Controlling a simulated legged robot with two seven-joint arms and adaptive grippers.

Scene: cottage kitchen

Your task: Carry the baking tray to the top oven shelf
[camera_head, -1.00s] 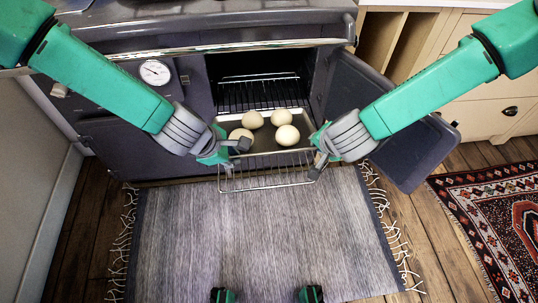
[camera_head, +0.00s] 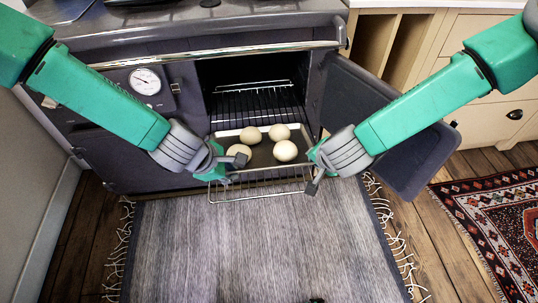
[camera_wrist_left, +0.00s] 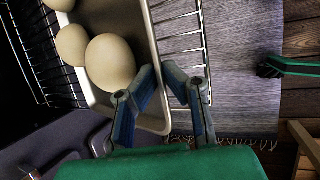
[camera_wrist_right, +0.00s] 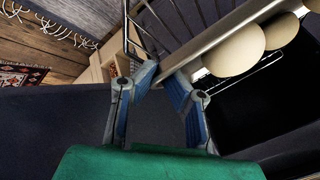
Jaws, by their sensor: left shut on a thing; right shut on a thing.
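The baking tray (camera_head: 263,157) is a shallow metal tray with several pale round dough balls (camera_head: 284,150) on it. It is at the oven's open mouth, above a wire rack (camera_head: 262,192) that sticks out in front. I cannot tell whether tray and rack touch. My left gripper (camera_head: 221,168) is shut on the tray's left side; the left wrist view shows the tray's rim (camera_wrist_left: 152,122) between its fingers. My right gripper (camera_head: 316,163) is shut on the right side, by the rim in the right wrist view (camera_wrist_right: 215,38). An oven shelf (camera_head: 258,103) shows inside, behind the tray.
The oven door (camera_head: 400,140) stands open to the right, close to my right arm. The oven's front rail (camera_head: 215,52) runs above the opening. A grey rug (camera_head: 260,245) lies in front, and cream drawers (camera_head: 490,110) stand at the right.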

